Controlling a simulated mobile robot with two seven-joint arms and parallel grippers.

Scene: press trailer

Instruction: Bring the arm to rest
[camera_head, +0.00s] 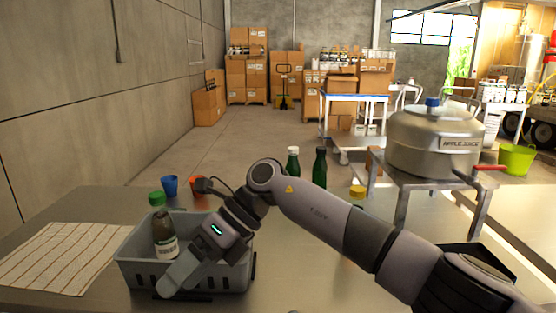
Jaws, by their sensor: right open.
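My right arm comes in from the right and bends down at the wrist. My right gripper (182,277) is open, over the front part of a grey basket (131,272) on the table. A brown bottle with a green cap and a white label (161,228) stands in the basket, slightly tilted, just behind and left of the gripper. I cannot tell whether a finger touches the bottle or the basket. The gripper hides part of the basket's inside and front wall. My left gripper is not in view.
The metal table (315,270) has a striped cloth (62,256) at left. Blue (170,185) and red (197,184) cups stand behind the basket. Two green bottles (319,168) and a yellow-capped item (357,192) stand behind my arm. A steel juice tank (435,140) stands at right.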

